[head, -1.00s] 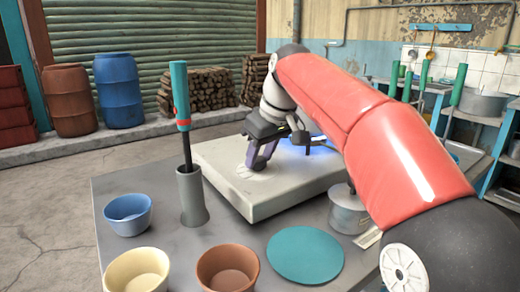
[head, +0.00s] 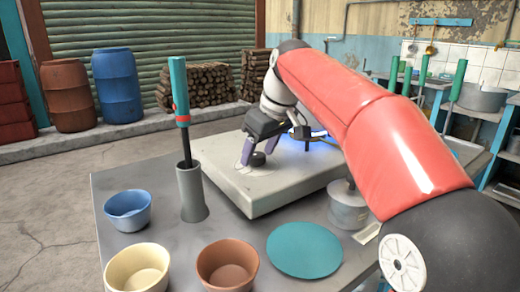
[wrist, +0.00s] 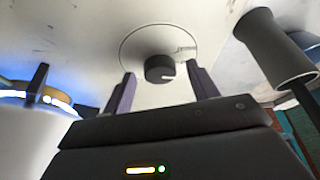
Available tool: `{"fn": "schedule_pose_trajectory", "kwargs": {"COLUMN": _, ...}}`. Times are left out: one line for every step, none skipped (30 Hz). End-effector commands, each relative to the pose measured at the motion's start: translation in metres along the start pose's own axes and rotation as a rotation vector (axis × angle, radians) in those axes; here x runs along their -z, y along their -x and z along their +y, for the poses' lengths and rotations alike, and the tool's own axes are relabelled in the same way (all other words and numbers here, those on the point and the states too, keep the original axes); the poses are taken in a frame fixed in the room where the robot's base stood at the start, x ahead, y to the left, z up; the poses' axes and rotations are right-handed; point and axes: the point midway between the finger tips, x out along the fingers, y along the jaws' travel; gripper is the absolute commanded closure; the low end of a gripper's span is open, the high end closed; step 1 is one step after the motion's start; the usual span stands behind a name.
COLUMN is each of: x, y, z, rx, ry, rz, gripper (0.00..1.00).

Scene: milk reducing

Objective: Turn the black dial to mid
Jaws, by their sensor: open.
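The black dial (head: 258,159) sits on the top of the pale slab (head: 245,205) on the table. It shows clearly in the wrist view (wrist: 159,68), with a light pointer mark on it and a thin ring with a small mark drawn around it. My gripper (head: 259,150) is open above the slab, with its two purple fingers spread. In the wrist view my gripper (wrist: 163,86) has one finger on each side of the dial, apart from it. Whether the fingertips are level with the dial is hard to tell.
A grey holder (head: 192,195) with a teal-handled tool (head: 180,95) stands left of the slab. A blue bowl (head: 128,210), cream bowl (head: 138,268), brown bowl (head: 228,265) and teal disc (head: 305,252) lie in front. A metal pot (head: 347,208) stands at the right.

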Motion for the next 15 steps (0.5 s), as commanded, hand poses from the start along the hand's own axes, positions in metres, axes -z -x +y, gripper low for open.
{"fn": "schedule_pose_trajectory", "kwargs": {"x": 0.0, "y": 0.0, "z": 0.0, "rx": 0.0, "ry": 0.0, "rz": 0.0, "gripper": 0.41}}
{"fn": "schedule_pose_trajectory", "kwargs": {"x": 0.0, "y": 0.0, "z": 0.0, "rx": 0.0, "ry": 0.0, "rz": 0.0, "gripper": 0.41}}
{"fn": "schedule_pose_trajectory", "kwargs": {"x": 0.0, "y": 0.002, "z": 0.0, "rx": 0.0, "ry": 0.0, "rz": 0.0, "gripper": 0.41}}
{"fn": "schedule_pose_trajectory", "kwargs": {"x": 0.0, "y": 0.004, "z": 0.0, "rx": 0.0, "ry": 0.0, "rz": 0.0, "gripper": 0.41}}
{"fn": "schedule_pose_trajectory", "kwargs": {"x": 0.0, "y": 0.007, "z": 0.0, "rx": -0.001, "ry": 0.0, "rz": 0.001, "gripper": 0.41}}
{"fn": "schedule_pose_trajectory", "kwargs": {"x": 0.001, "y": 0.012, "z": 0.0, "rx": -0.002, "ry": 0.0, "rz": 0.002, "gripper": 0.41}}
{"fn": "schedule_pose_trajectory", "kwargs": {"x": 0.001, "y": 0.016, "z": 0.0, "rx": -0.002, "ry": 0.0, "rz": 0.002, "gripper": 0.41}}
{"fn": "schedule_pose_trajectory", "kwargs": {"x": 0.001, "y": 0.021, "z": 0.0, "rx": -0.002, "ry": 0.0, "rz": 0.002, "gripper": 0.41}}
{"fn": "schedule_pose_trajectory", "kwargs": {"x": 0.001, "y": 0.028, "z": 0.0, "rx": -0.003, "ry": 0.0, "rz": 0.004, "gripper": 0.41}}
{"fn": "schedule_pose_trajectory", "kwargs": {"x": 0.001, "y": 0.033, "z": 0.0, "rx": -0.002, "ry": 0.0, "rz": 0.003, "gripper": 0.41}}
{"fn": "schedule_pose_trajectory", "kwargs": {"x": 0.001, "y": 0.038, "z": 0.001, "rx": -0.002, "ry": 0.0, "rz": 0.004, "gripper": 0.41}}
{"fn": "schedule_pose_trajectory", "kwargs": {"x": 0.001, "y": 0.045, "z": 0.001, "rx": -0.002, "ry": 0.0, "rz": 0.003, "gripper": 0.41}}
{"fn": "schedule_pose_trajectory", "kwargs": {"x": 0.001, "y": 0.05, "z": 0.001, "rx": -0.002, "ry": 0.0, "rz": 0.003, "gripper": 0.41}}
{"fn": "schedule_pose_trajectory", "kwargs": {"x": 0.001, "y": 0.055, "z": 0.0, "rx": -0.002, "ry": 0.0, "rz": 0.003, "gripper": 0.41}}
{"fn": "schedule_pose_trajectory", "kwargs": {"x": 0.001, "y": 0.06, "z": 0.001, "rx": -0.001, "ry": 0.0, "rz": 0.002, "gripper": 0.41}}
